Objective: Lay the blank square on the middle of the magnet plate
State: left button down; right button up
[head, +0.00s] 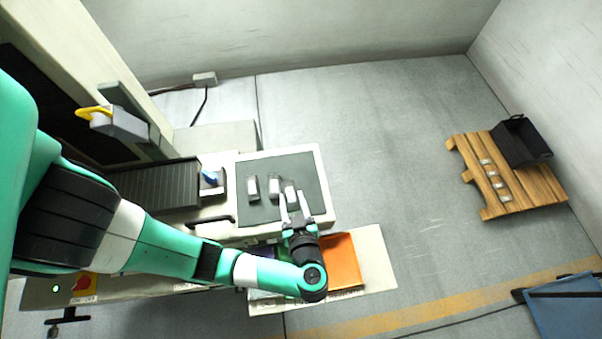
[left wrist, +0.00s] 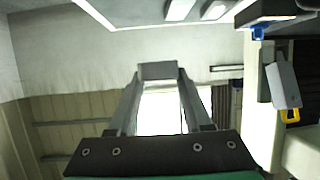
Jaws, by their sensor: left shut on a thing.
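The dark ribbed plate (head: 155,190), which looks like the magnet plate, lies on the machine at the left in the head view; its top looks bare. My left gripper (head: 293,197) is over the right part of a dark grey mat (head: 300,165), well to the right of the plate. It is shut on a small grey metal blank (head: 290,186). In the left wrist view the blank (left wrist: 158,70) spans the two fingertips (left wrist: 159,78). I cannot tell whether it is clear of the mat. My right gripper is in neither view.
Two more grey blanks (head: 263,188) are on the mat, left of my gripper. A small holder with a blue part (head: 210,179) adjoins the ribbed plate.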

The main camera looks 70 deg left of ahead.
pick_arm(q)
jog(key=a, duration=0.1)
jog(key=w+a+f, duration=0.2)
jog(key=shift+a+b, duration=0.3)
jog(key=shift+b, duration=0.05)
jog(key=b, duration=0.3)
send_over(301, 186)
jog(key=f, duration=0.5)
jog(key=shift+s+d+f, duration=0.1)
jog(key=shift+s+d, duration=0.05)
jog(key=shift+d, duration=0.25)
jog(key=shift+a+f+b, duration=0.15)
jog(key=shift+f+b, duration=0.05)
jog(key=shift+f, duration=0.75)
jog(key=shift+a+f+b, duration=0.15)
jog(key=shift+f, duration=0.75)
jog(key=shift+c, duration=1.7)
grip_release()
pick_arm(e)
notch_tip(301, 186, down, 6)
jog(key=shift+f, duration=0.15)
